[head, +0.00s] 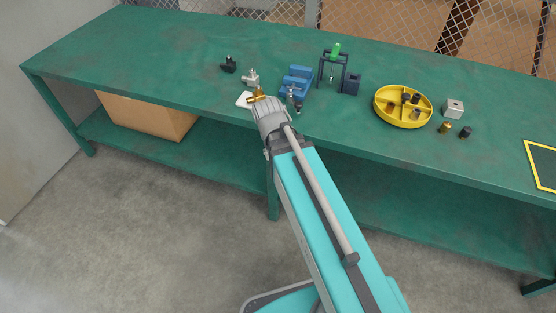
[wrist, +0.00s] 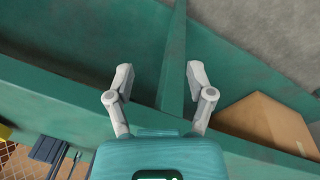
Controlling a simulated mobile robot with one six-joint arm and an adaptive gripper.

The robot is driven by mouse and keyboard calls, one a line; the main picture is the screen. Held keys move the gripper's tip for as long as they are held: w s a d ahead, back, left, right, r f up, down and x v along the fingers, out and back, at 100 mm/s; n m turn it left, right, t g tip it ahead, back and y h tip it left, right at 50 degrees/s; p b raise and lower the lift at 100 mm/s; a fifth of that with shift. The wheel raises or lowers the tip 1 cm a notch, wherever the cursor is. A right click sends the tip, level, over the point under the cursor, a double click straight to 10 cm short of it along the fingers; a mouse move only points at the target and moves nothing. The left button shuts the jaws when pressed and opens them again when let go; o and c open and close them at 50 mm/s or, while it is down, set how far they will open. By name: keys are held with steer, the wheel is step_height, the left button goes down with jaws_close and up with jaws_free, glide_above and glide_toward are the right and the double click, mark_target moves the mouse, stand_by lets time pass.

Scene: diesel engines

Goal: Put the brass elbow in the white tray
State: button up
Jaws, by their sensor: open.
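A brass piece (head: 258,96), which looks like the elbow, shows just beyond the end of my arm near the bench's front edge. A small white piece (head: 243,100), perhaps the white tray, lies beside it on the left, partly hidden by my arm and the brass piece. In the wrist view my gripper (wrist: 159,74) is open, with nothing between its fingers. It faces the bench's front edge and a leg below. Neither the brass piece nor the white piece shows in the wrist view. My wrist hides the fingers in the head view.
On the green bench (head: 170,60) stand a silver fitting (head: 251,77), a black fitting (head: 228,65), blue blocks (head: 297,82), a green-topped stand (head: 333,65) and a yellow divided dish (head: 379,113). A cardboard box (head: 150,117) sits on the lower shelf. The bench's left end is clear.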

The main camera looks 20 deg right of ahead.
steer(key=s, duration=0.1)
steer(key=n+y, duration=0.1)
steer(key=s, duration=0.1)
steer(key=shift+s+a+f+n+y, duration=0.1)
steer(key=shift+s+a+n+y, duration=0.2)
steer(key=shift+y, duration=0.1)
